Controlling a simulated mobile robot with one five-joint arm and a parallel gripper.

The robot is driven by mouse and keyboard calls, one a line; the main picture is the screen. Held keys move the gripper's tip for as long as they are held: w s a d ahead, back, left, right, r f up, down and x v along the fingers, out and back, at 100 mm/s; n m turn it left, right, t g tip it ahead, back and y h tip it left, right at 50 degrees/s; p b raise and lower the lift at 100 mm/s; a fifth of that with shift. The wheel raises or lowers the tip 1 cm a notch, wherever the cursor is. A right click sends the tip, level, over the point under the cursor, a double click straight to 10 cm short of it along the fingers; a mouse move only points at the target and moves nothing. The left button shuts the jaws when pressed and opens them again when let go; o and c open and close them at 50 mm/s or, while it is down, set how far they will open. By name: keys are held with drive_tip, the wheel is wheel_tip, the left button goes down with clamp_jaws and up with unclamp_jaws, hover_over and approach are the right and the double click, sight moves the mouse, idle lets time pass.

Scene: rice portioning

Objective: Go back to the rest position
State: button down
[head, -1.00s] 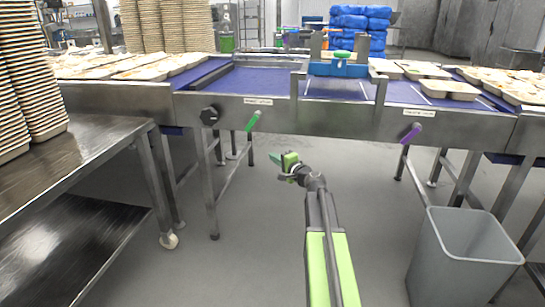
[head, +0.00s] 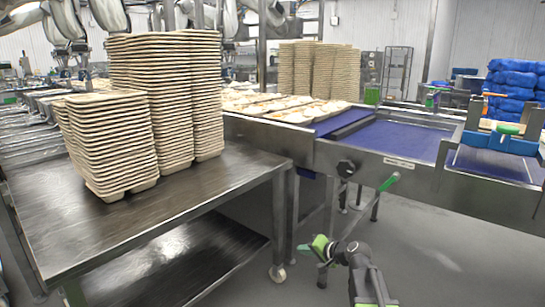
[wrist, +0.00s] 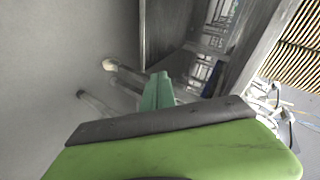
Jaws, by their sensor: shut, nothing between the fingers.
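My gripper (head: 312,248) shows at the lower middle of the head view, with green fingers and a dark wrist. It is out over the grey floor, in front of the steel table's right end and below the conveyor. In the wrist view my green fingertips (wrist: 157,92) are together and hold nothing. The green and dark housing of my gripper fills the bottom of that view. No object touches the fingers.
A steel table (head: 222,185) with stacks of trays (head: 118,145) stands at the left, its caster leg near my gripper. Open floor (head: 440,250) lies to the right.

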drive_tip(key=s+a+f+n+g+h, duration=0.1)
drive_tip(key=s+f+n+g+h, duration=0.2)
drive_tip(key=s, duration=0.4)
drive_tip(key=s+a+f+n+g+h, duration=0.1)
drive_tip(key=s+f+n+g, duration=0.15)
drive_tip(key=s+f, duration=0.45)
drive_tip(key=s+d+f+g+h, duration=0.1)
drive_tip(key=s+d+g+h, duration=0.3)
drive_tip(key=s+d, duration=0.45)
wheel_tip(320, 180, up, 38)
drive_tip(key=a+p, duration=0.1)
drive_tip(key=p, duration=3.7)
drive_tip(key=shift+a+p, duration=0.2)
drive_tip(key=shift+p, duration=0.2)
